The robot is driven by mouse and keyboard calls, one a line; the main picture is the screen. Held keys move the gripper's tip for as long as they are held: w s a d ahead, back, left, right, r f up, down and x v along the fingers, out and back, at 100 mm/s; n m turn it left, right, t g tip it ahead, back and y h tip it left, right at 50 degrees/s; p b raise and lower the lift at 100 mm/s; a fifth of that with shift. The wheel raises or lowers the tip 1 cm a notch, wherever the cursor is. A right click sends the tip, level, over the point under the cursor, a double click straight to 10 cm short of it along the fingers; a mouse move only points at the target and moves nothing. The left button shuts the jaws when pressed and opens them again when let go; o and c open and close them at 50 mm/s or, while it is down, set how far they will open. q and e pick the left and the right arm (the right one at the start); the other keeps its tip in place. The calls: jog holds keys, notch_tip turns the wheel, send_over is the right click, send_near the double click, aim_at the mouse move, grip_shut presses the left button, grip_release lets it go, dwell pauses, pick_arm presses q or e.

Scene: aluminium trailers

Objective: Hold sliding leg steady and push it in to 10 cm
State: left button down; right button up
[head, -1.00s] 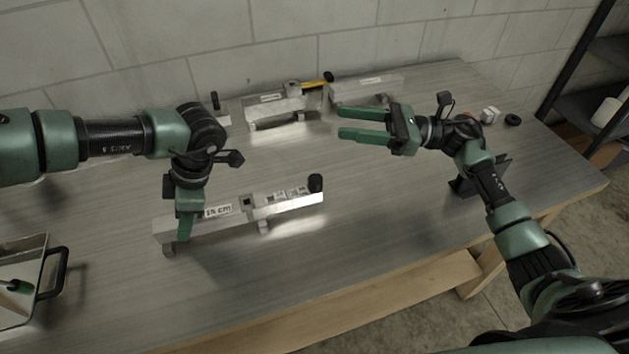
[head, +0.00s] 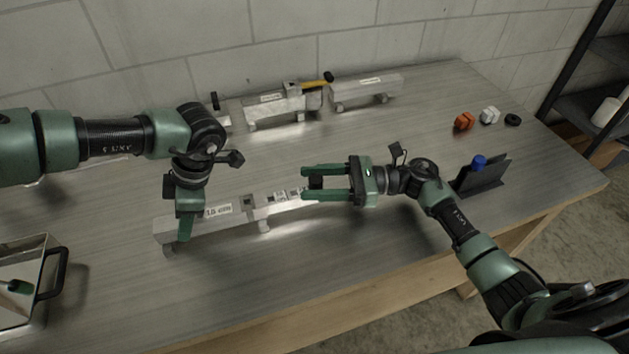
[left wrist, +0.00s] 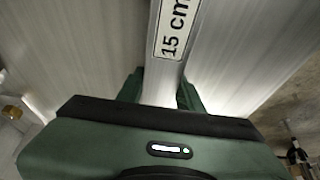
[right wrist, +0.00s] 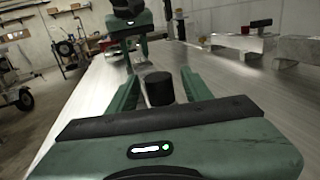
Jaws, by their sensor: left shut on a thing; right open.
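The aluminium profile with the sliding leg (head: 272,205) lies along the front of the bench, on small feet. Its outer tube carries a white label (head: 218,211), which reads "15 cm" in the left wrist view (left wrist: 175,28). My left gripper (head: 184,228) is shut on the left part of the outer tube. My right gripper (head: 326,183) is open at the right end of the leg. The leg's black end knob (head: 316,182) is between its fingers. In the right wrist view the knob (right wrist: 159,88) stands between the fingers, and I cannot tell whether they touch it.
Other aluminium profiles (head: 368,88) stand along the wall, one with a yellow-handled tool (head: 316,83). An orange piece (head: 464,121), a white piece (head: 489,115) and a black ring (head: 512,120) lie at the back right. A dark holder (head: 484,177) with a blue-capped item stands right. A metal tray (head: 40,262) is at left.

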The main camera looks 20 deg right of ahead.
grip_shut()
dwell(1.4)
